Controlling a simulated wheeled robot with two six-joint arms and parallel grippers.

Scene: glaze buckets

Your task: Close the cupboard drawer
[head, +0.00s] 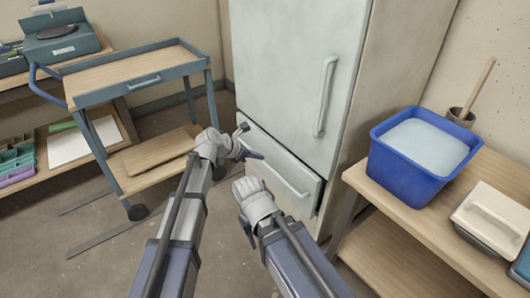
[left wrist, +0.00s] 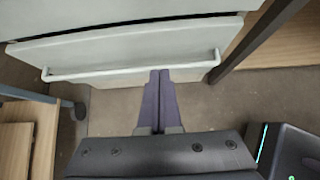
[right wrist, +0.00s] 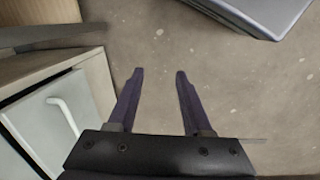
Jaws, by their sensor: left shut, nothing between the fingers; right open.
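The pale grey-green cupboard (head: 290,75) stands at the back with its tall door shut. Its low drawer (head: 272,178) stands slightly out from the cupboard, with a dark gap along its top edge. My left gripper (head: 258,156) is shut and empty in front of the drawer's left part. In the left wrist view its closed fingertips (left wrist: 160,73) meet the drawer handle (left wrist: 130,72); whether they touch is unclear. My right gripper (head: 246,230) is open and empty, lower and in front of the drawer. In the right wrist view its fingers (right wrist: 158,75) are spread over bare floor.
A blue-framed cart (head: 165,80) stands left of the cupboard. On the right, a wooden bench (head: 385,205) holds a blue bucket (head: 400,175) of pale glaze and a lidded container (head: 492,215). The floor before the drawer is clear apart from my arms.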

